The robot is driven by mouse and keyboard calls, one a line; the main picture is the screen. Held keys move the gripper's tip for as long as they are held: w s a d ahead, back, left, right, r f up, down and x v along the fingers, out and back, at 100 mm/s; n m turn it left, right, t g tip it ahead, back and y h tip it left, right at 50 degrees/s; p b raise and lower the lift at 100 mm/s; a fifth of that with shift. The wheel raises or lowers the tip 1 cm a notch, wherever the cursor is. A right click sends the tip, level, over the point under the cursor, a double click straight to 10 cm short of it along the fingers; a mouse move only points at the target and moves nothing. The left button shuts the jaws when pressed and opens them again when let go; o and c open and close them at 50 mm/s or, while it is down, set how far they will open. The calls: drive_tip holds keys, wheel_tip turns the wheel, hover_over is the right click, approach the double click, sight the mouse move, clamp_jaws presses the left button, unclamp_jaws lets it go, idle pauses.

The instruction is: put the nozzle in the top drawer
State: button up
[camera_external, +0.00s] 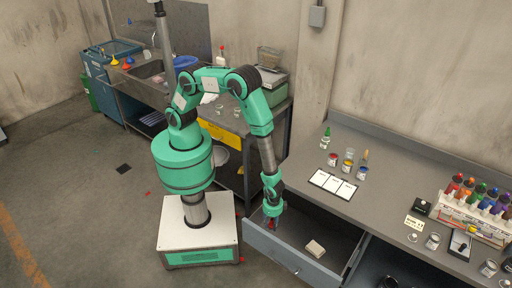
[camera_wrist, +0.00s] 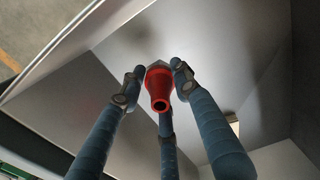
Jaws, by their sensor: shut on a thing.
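The red nozzle (camera_wrist: 158,88) is between the fingertips of my gripper (camera_wrist: 156,78), its round open end facing the wrist camera. My gripper (camera_external: 271,218) is shut on it, and the nozzle (camera_external: 271,226) shows as a small red patch in the external view. The top drawer (camera_external: 292,262) is pulled open under the bench. My gripper points down over the left part of the open drawer. The wrist view shows the drawer's pale floor and walls (camera_wrist: 215,45) around the nozzle. I cannot tell if the nozzle touches the floor.
A small beige block (camera_external: 316,248) lies in the drawer, right of my gripper; its edge shows in the wrist view (camera_wrist: 233,123). The bench top (camera_external: 375,205) above holds white cards (camera_external: 333,184), small jars and a rack of coloured bottles (camera_external: 475,212). The drawer's middle floor is clear.

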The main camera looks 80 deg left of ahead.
drive_tip(key=b, duration=0.1)
hover_over(296, 246)
drive_tip(key=shift+s+f, duration=0.1)
drive_tip(key=shift+f, duration=0.65)
drive_tip(key=shift+d+f+b, duration=0.1)
drive_tip(key=shift+f+b, duration=0.3)
drive_tip(key=shift+f, duration=1.3)
drive_tip(key=shift+f, duration=0.2)
drive_tip(key=o, duration=1.2)
drive_tip(key=shift+c, duration=0.2)
drive_tip(key=shift+r, duration=0.1)
